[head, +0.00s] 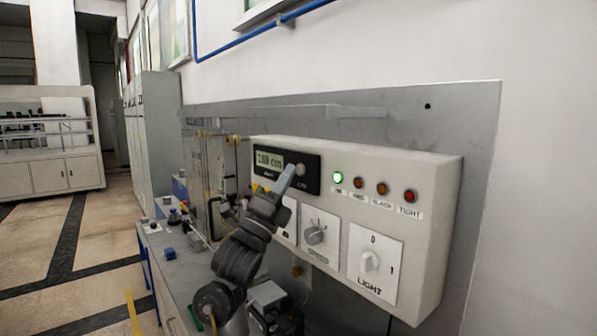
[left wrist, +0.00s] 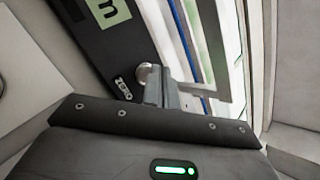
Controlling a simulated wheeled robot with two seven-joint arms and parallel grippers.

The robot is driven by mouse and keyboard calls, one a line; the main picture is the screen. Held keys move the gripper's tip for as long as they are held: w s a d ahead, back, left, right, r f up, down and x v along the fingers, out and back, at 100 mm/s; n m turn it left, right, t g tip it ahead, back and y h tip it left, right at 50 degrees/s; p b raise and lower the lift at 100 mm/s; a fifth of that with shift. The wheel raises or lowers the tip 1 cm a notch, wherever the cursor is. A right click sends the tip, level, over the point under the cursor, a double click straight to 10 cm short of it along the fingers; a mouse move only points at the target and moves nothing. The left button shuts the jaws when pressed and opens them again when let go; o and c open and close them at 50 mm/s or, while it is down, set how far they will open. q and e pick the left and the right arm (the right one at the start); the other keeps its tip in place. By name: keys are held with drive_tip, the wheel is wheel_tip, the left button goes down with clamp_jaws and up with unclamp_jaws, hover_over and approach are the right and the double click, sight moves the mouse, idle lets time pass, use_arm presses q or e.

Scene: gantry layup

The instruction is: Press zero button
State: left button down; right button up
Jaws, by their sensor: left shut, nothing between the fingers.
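A white control box (head: 400,170) is on the grey wall panel, with a black display unit (head: 312,176) at its upper left. The display reads what looks like 2.80 cm. A round grey button (head: 300,170) sits at the right of the readout; it also shows in the left wrist view (left wrist: 144,72). My left gripper (head: 288,172) is shut and empty, its tips at or very near this button. In the left wrist view the fingers (left wrist: 162,78) partly cover the button, and I cannot tell whether they touch it. My right gripper is not in view.
Beside the display are a lit green lamp (head: 338,177) and several orange and red lamps. Below are a speed knob (head: 315,235) and a light switch (head: 370,262). A bench with small items (head: 170,250) stands at left. A thin shelf (head: 310,113) juts out above the box.

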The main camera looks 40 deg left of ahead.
use_arm(q)
drive_tip(key=shift+w+d, duration=0.1)
drive_tip(key=shift+w, duration=0.3)
idle(0.3)
drive_tip(key=shift+s, duration=0.1)
drive_tip(key=shift+s+a, duration=0.25)
drive_tip(key=shift+s, duration=0.5)
drive_tip(key=s, duration=0.2)
drive_tip(key=s+a, duration=0.1)
drive_tip(key=s, duration=0.1)
drive_tip(key=shift+s+a, duration=0.2)
drive_tip(key=shift+s, duration=0.15)
idle(0.9)
